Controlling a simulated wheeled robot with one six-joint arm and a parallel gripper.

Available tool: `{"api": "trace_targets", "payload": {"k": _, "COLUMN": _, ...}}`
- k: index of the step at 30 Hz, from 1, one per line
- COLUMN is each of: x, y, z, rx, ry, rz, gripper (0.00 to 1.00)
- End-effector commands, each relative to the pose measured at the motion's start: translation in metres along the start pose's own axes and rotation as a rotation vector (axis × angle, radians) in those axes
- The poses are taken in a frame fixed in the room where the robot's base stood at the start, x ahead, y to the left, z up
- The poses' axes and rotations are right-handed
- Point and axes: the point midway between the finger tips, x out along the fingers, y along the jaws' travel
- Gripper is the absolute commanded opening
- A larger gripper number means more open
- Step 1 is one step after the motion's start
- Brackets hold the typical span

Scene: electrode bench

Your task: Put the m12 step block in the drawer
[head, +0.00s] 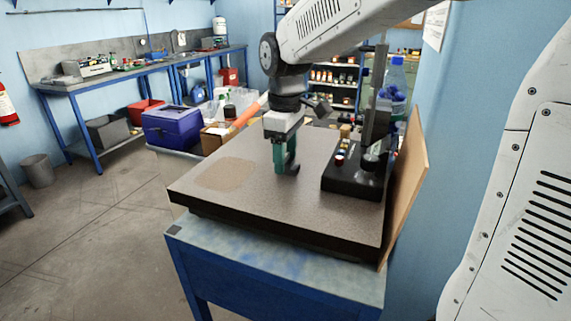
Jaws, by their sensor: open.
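My gripper (286,170) points down over the middle of a brown-grey surface plate (235,205). Its jaws are open, with the greenish fingertips close to the plate. I cannot make out the m12 step block; it may be hidden behind the gripper or too small to tell. No open drawer shows. The plate rests on a blue bench (270,275), whose front is partly cut off by the bottom of the picture, so I cannot tell whether it has a drawer.
A black instrument base with an upright column (352,182) stands on the plate, right of my gripper. A wooden board (405,185) leans at the plate's right edge. A blue box (171,127) and a cardboard box (213,138) stand behind left. The plate's left part is clear.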

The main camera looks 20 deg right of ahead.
Motion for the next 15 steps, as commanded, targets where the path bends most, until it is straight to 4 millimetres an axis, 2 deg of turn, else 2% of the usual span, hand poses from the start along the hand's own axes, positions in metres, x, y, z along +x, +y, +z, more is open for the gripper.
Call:
{"api": "trace_targets", "payload": {"k": 8, "x": 0.0045, "y": -0.0002, "z": 0.0003, "rx": 0.000, "ry": 0.000, "rz": 0.000, "gripper": 0.55}}
{"api": "trace_targets", "payload": {"k": 14, "x": 0.0043, "y": -0.0002, "z": 0.0003, "rx": 0.000, "ry": 0.000, "rz": 0.000, "gripper": 0.02}}
{"api": "trace_targets", "payload": {"k": 15, "x": 0.0042, "y": -0.0002, "z": 0.0003, "rx": 0.000, "ry": 0.000, "rz": 0.000, "gripper": 0.00}}
